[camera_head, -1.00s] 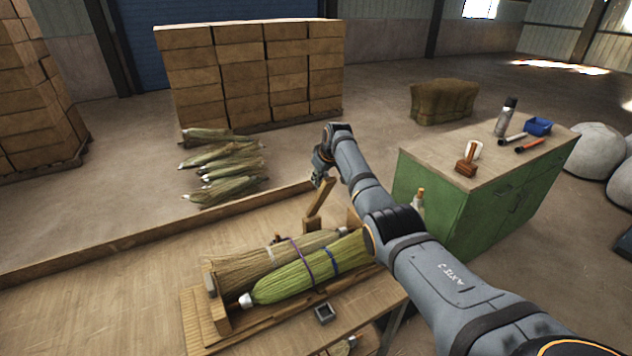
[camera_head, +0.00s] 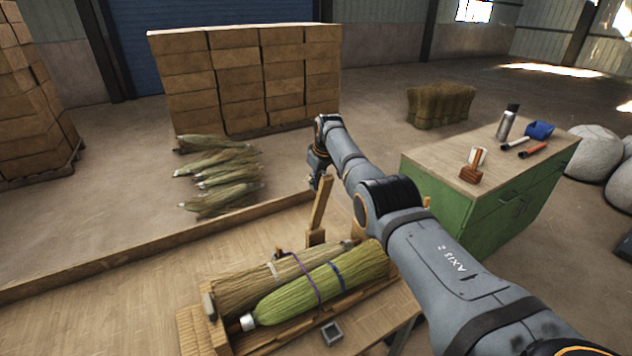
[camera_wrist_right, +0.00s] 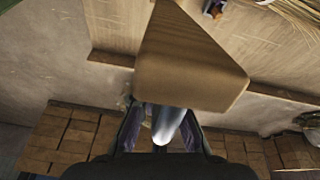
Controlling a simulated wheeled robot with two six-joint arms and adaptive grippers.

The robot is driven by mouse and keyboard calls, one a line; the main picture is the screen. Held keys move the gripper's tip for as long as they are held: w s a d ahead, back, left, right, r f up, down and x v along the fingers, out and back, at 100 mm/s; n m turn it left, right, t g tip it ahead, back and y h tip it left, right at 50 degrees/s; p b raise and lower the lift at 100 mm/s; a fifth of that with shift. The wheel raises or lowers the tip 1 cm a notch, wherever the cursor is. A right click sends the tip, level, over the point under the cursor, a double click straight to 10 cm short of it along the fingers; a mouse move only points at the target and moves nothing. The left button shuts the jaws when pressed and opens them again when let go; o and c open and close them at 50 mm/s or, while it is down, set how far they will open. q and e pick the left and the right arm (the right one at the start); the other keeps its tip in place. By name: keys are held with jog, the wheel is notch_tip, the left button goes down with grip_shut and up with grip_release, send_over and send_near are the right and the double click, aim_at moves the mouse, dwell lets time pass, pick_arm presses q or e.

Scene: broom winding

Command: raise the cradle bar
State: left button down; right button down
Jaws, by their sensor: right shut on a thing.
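The cradle bar (camera_head: 319,206) is a wooden bar at the far end of the broom cradle (camera_head: 215,327). It stands steeply, leaning slightly, with its lower end at the cradle. My right gripper (camera_head: 317,180) is at the bar's top end, seen small and partly hidden by its own wrist. In the right wrist view the bar (camera_wrist_right: 185,62) fills the upper middle, and the gripper (camera_wrist_right: 163,128) is shut on a pale rounded piece at its end. Two brooms lie in the cradle, a green one (camera_head: 318,290) and a tan one (camera_head: 245,287). My left gripper is out of view.
Several loose broom heads (camera_head: 222,172) lie on the floor behind a low wooden edge. Stacked boxes (camera_head: 245,80) stand at the back.

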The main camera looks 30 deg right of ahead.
jog(key=shift+s+f, duration=0.15)
jog(key=shift+f, duration=0.15)
jog(key=c, duration=1.4)
grip_release()
jog(key=shift+r, duration=0.1)
jog(key=shift+r, duration=0.1)
jog(key=v, duration=1.1)
jog(key=shift+r, duration=0.35)
